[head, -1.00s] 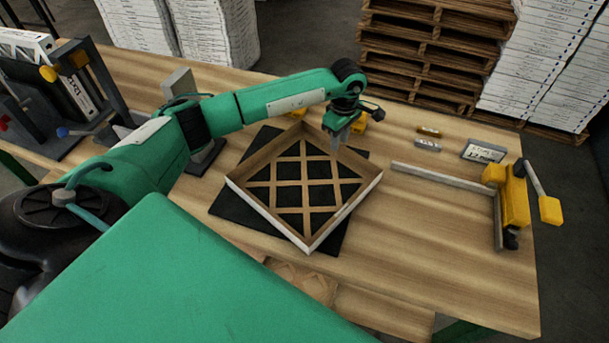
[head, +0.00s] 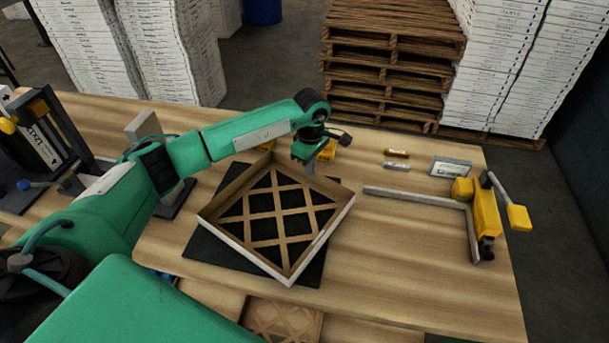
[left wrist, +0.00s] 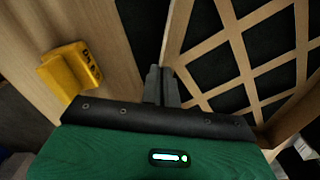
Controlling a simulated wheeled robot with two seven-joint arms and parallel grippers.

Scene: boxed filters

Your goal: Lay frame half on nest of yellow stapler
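The frame half (head: 318,246) is a square cardboard tray with white outer walls and a lattice floor, over a black mat (head: 215,258). I cannot tell whether it touches the mat. My left gripper (head: 310,168) is at its far right wall. In the left wrist view the fingers (left wrist: 162,75) are close together around that wall, beside the lattice (left wrist: 235,40). The yellow stapler (head: 485,220) stands at the right end of the table, at the corner of a grey L-shaped rail (head: 415,198) that borders bare wood. My right gripper is out of view.
Small yellow blocks (head: 343,141) stand behind the frame half; one shows in the left wrist view (left wrist: 72,70). A brown and a grey bar (head: 397,166) and a labelled plate (head: 450,167) lie behind the rail. Another lattice piece (head: 285,320) lies below. Wood between frame and rail is clear.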

